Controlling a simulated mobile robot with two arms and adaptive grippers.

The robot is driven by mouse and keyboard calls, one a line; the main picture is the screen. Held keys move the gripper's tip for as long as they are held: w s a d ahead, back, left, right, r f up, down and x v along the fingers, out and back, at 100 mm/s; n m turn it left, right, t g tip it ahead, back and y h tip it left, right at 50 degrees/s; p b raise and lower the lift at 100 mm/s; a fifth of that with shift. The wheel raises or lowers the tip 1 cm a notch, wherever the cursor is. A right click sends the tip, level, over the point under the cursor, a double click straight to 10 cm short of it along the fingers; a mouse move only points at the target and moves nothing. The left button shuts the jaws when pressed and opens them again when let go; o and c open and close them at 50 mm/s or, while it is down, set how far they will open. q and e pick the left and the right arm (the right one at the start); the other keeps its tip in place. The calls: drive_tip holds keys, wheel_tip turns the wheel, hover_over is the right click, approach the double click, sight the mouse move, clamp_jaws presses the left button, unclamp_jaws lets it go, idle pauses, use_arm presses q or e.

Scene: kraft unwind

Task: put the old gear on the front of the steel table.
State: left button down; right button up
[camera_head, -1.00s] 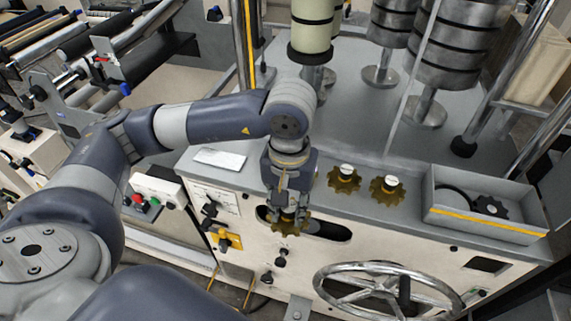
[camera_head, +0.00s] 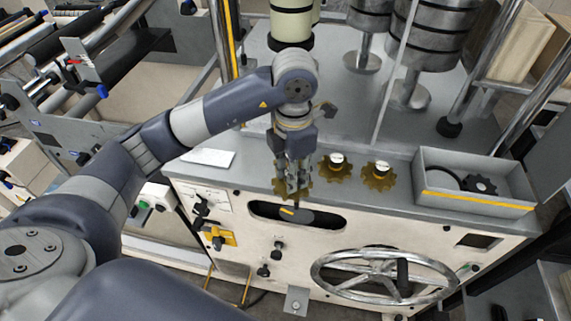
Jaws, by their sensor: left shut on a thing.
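My left gripper (camera_head: 291,184) points down at the front edge of the steel table (camera_head: 240,150). It is shut on a brass-coloured toothed gear (camera_head: 304,190), which the fingers partly cover. The gear is at the table's front rim, above the dark oval slot (camera_head: 325,219) in the front panel. I cannot tell whether it touches the table top. Two similar gears with white-topped posts, one nearer (camera_head: 327,172) and one further right (camera_head: 378,184), sit on the table just right of the gripper. My right gripper is not in view.
A grey bin with a yellow stripe (camera_head: 470,201) stands at the table's right end, holding a black gear (camera_head: 481,184) and a dark ring. A white sheet (camera_head: 209,157) lies left of the gripper. A handwheel (camera_head: 335,258) is on the front panel. Rollers and posts stand behind.

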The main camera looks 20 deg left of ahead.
use_arm(q)
drive_tip(key=shift+w+n, duration=0.1)
drive_tip(key=shift+n, duration=0.3)
drive_tip(key=shift+w+a, duration=0.15)
drive_tip(key=shift+a, duration=0.2)
drive_tip(key=w+a+p, duration=0.2)
drive_tip(key=a, duration=0.2)
drive_tip(key=w+a+f+p, duration=0.1)
drive_tip(key=w+a, duration=0.1)
drive_tip(key=a, duration=0.3)
drive_tip(key=w+a+p, duration=0.2)
drive_tip(key=a, duration=0.3)
drive_tip(key=shift+w+f+p, duration=0.1)
drive_tip(key=shift+f+p, duration=0.1)
drive_tip(key=shift+p, duration=0.1)
wheel_tip(320, 180, down, 3)
drive_tip(key=shift+r+p, duration=0.15)
drive_tip(key=shift+p, duration=0.85)
drive_tip(key=shift+f, duration=0.45)
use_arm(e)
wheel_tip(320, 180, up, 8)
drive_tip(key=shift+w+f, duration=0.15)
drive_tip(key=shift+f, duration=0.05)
